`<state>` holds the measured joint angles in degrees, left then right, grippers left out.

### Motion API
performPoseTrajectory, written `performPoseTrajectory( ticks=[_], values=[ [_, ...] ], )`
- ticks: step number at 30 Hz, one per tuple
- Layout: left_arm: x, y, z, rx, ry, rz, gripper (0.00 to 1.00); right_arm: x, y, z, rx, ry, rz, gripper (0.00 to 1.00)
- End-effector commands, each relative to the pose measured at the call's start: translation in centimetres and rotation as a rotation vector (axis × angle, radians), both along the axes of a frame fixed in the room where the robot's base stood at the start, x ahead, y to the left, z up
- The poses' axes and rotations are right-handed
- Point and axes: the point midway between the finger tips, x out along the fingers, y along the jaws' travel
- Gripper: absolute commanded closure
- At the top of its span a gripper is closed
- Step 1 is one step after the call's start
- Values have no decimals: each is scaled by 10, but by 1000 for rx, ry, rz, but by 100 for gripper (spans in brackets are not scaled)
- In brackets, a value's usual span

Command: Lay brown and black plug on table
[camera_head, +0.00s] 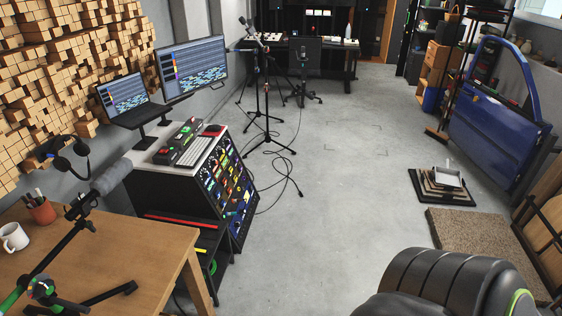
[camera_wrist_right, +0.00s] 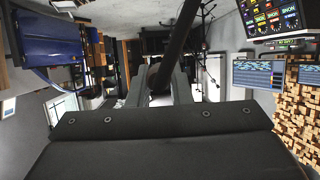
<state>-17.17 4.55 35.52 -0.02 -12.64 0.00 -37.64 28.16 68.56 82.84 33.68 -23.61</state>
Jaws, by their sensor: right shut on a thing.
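My right gripper (camera_wrist_right: 160,88) shows in the right wrist view, with its two grey fingers shut on a long dark thing (camera_wrist_right: 177,45). That thing runs up and slightly right from between the fingertips. In the head view, a wooden table (camera_head: 145,243) stands at the lower left. The right gripper and what it holds do not show there. The left gripper is in neither view.
A white mug (camera_head: 13,237), a pen cup (camera_head: 42,211) and a boom microphone (camera_head: 111,177) stand on the table's left side. A mixer rack (camera_head: 222,195) stands behind the table. A blue car door (camera_head: 495,120) is at the right. The middle floor is clear.

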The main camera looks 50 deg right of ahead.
Motion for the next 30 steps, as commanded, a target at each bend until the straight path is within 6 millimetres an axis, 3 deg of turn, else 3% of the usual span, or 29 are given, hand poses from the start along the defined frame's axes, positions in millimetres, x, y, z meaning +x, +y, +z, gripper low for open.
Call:
performPoseTrajectory(
  ticks=[1,6,15,27,30],
  values=[
    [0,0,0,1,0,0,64,6,-20,15,-9,1,26,100],
    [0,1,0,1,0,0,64,26,-71,58,-9,3,97,100],
    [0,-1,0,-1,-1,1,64,65,-138,134,-8,5,210,100],
    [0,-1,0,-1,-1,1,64,98,-175,195,-5,3,292,100],
    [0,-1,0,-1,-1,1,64,116,-165,191,2,-5,316,100]
  ],
)
